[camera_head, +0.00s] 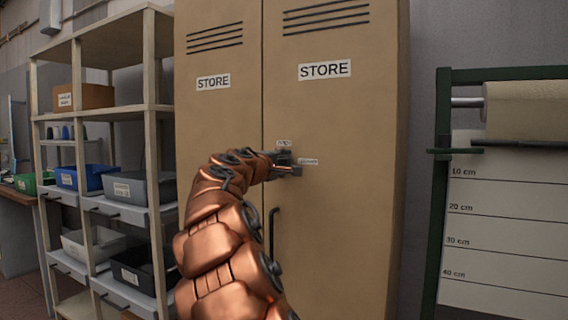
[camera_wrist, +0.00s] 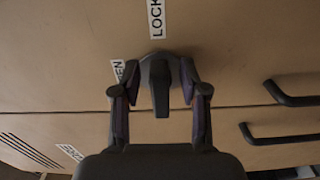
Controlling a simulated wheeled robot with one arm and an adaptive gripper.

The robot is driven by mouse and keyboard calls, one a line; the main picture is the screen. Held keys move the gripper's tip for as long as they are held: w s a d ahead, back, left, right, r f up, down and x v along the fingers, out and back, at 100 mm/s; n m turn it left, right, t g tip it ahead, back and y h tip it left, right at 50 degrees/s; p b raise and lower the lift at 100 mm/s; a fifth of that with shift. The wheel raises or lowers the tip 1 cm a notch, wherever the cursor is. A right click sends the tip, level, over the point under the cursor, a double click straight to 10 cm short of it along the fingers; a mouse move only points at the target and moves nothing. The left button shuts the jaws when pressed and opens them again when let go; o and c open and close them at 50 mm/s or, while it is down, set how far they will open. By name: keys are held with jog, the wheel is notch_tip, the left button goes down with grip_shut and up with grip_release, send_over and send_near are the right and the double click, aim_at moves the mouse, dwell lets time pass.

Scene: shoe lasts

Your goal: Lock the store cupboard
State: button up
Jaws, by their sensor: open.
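The tan store cupboard (camera_head: 335,200) has two tall doors, which look shut, with STORE labels. In the wrist view a dark turn knob (camera_wrist: 160,90) sits on the door beside the seam. A LOCK label (camera_wrist: 156,18) is above it in that picture, and a label partly hidden by a finger, ending in EN (camera_wrist: 119,70), is to its left. My gripper (camera_wrist: 159,70) is open, with one finger on each side of the knob. I cannot tell whether the fingers touch it. In the head view my gripper (camera_head: 286,164) is at the door and hides the knob.
Two dark bar handles (camera_wrist: 290,96) (camera_wrist: 257,134) stand out from the doors beside the seam. An open shelf rack (camera_head: 152,130) with bins is on the left. A green frame (camera_head: 438,190) with a paper roll (camera_head: 525,110) is on the right.

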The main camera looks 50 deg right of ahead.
jog(key=v, duration=1.1)
jog(key=shift+a, duration=0.35)
jog(key=shift+s, duration=0.1)
jog(key=s+a+f+m+g+y, duration=0.1)
jog(key=s+a+f+y, duration=0.25)
jog(key=f, duration=0.55)
jog(key=s+a+f+m+g+y, duration=0.1)
jog(key=s+a+f+m+y, duration=0.15)
jog(key=s+f, duration=0.45)
jog(key=s+a+f+m+g+y, duration=0.1)
jog(key=s+a+f+y, duration=0.2)
jog(key=f, duration=0.8)
jog(key=s+a+f+n+g+y+p, duration=0.1)
jog(key=s+a+f+g+y, duration=0.25)
jog(key=s+a+f, duration=0.75)
jog(key=s+a+f+g+y, duration=0.2)
jog(key=s+a+f+y, duration=0.5)
jog(key=a, duration=0.6)
notch_tip(320, 180, up, 26)
jog(key=s+t+h+p, duration=0.1)
jog(key=s+h+p, duration=0.1)
jog(key=p, duration=2.1)
jog(key=shift+f, duration=0.15)
jog(key=shift+d+t, duration=0.1)
jog(key=shift+t, duration=0.15)
